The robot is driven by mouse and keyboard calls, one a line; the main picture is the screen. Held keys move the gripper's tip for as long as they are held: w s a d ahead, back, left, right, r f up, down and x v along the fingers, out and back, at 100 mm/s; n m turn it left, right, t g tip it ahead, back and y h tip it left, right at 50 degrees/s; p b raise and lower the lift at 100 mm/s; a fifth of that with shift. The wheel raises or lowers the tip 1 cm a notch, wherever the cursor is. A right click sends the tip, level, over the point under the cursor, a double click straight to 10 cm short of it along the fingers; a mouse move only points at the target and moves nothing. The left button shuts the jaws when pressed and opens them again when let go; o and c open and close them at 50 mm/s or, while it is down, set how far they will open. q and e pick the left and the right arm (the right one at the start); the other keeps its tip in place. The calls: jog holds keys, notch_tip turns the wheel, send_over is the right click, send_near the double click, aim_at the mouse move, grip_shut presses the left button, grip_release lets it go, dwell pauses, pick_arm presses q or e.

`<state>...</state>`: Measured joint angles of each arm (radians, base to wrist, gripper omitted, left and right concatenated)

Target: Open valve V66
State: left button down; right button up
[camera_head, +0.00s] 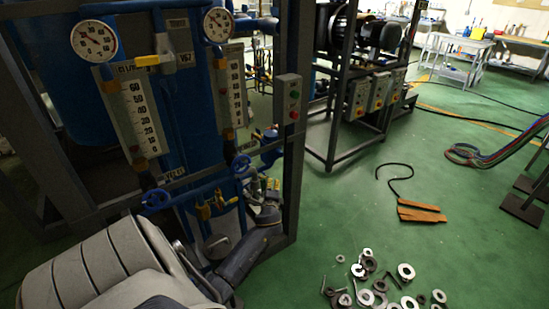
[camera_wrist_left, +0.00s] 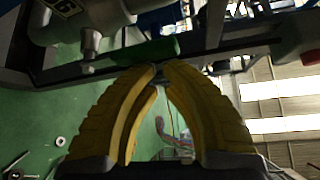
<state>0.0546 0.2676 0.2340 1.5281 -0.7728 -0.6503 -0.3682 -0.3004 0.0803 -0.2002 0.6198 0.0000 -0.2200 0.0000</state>
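My left gripper (camera_head: 272,186) is at the pipework low on the blue rig in the head view, beside a blue handwheel (camera_head: 241,164). In the left wrist view its yellow fingers (camera_wrist_left: 160,70) arch together, and their tips meet with nothing seen between them. Just beyond the tips lies a green bar-shaped handle (camera_wrist_left: 152,51) next to a grey valve body (camera_wrist_left: 92,22). I cannot tell whether the tips touch the handle. My right gripper is not in view.
A yellow-handled valve (camera_head: 152,61) tagged V67 and two gauges (camera_head: 94,40) are higher on the rig. A button box (camera_head: 287,98) is on the upright post.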

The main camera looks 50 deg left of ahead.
pick_arm(q)
jog(key=shift+s+a, duration=0.2)
jog(key=shift+a, duration=0.1)
jog(key=shift+r, duration=0.1)
jog(key=s+d, duration=0.3)
jog(key=d, duration=0.5)
dwell(0.8)
dwell(0.4)
